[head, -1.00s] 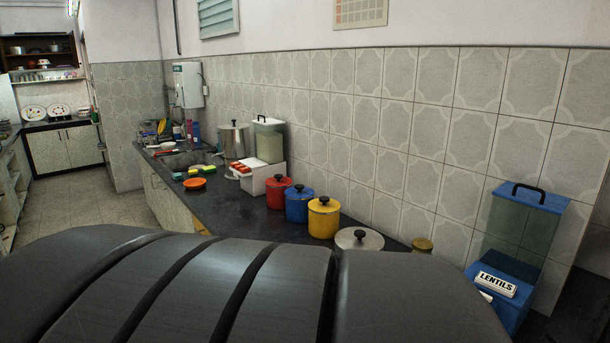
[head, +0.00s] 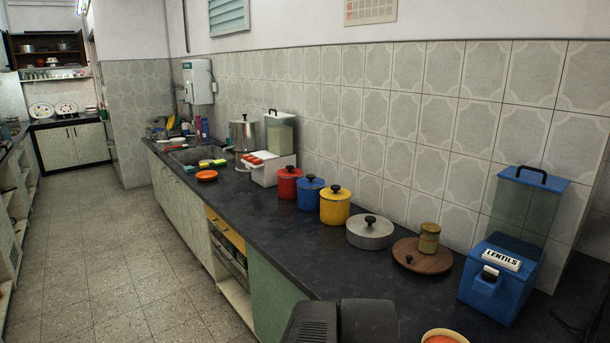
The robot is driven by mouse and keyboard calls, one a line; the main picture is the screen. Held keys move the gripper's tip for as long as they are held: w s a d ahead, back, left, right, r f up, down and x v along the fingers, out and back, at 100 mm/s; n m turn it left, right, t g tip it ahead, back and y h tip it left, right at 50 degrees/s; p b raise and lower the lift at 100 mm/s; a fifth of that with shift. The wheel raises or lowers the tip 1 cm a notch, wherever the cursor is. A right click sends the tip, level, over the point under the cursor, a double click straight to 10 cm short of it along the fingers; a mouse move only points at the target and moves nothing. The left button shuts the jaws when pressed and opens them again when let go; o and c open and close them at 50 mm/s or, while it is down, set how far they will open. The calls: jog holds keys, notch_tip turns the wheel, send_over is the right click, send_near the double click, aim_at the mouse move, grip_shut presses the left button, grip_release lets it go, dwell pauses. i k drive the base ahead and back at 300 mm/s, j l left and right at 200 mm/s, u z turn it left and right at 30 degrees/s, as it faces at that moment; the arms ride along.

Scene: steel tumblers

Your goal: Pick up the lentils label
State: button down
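The dispenser has a clear body (head: 523,212) and a blue lid with a black handle. A small white piece (head: 490,272) sits just below the label's left part. My gripper is not in view; only a dark part of my own body shows at the bottom edge, left of and apart from the dispenser.
A round wooden lid (head: 426,262) with a small jar (head: 429,238) on it lies left of the dispenser. A grey lidded pot (head: 370,233) and yellow, blue and red canisters follow along the counter. An orange-filled bowl (head: 444,337) is at the bottom edge. Tiled wall stands behind.

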aim_at(494, 257)
jog(key=z, duration=1.45)
jog(key=k, duration=0.05)
